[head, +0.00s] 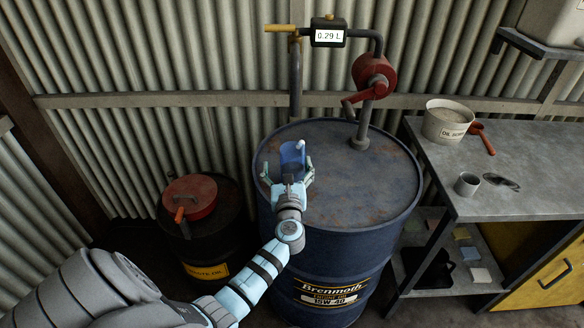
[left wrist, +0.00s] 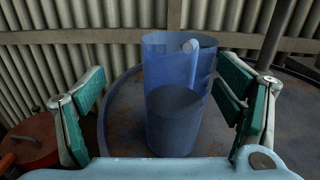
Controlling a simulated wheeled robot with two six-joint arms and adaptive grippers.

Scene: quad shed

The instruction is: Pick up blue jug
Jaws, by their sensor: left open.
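The blue jug (head: 292,158) is translucent and stands upright on the top of the dark blue drum (head: 345,205), toward its left side. In the left wrist view the jug (left wrist: 172,75) stands between the green-padded fingers of my left gripper (left wrist: 160,112). A gap shows between the jug and the left finger; the right finger is close to the jug, and I cannot tell whether it touches. In the head view my left gripper (head: 289,176) is open around the jug's near side and partly hides its lower part. My right gripper is not in view.
A red hand pump (head: 374,75) and a meter reading 0.29 L (head: 328,35) stand over the drum's back. A waste oil drum (head: 203,225) with a red funnel lid is at left. The grey bench (head: 520,190) at right holds a tub (head: 447,122) and a metal cup (head: 467,184).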

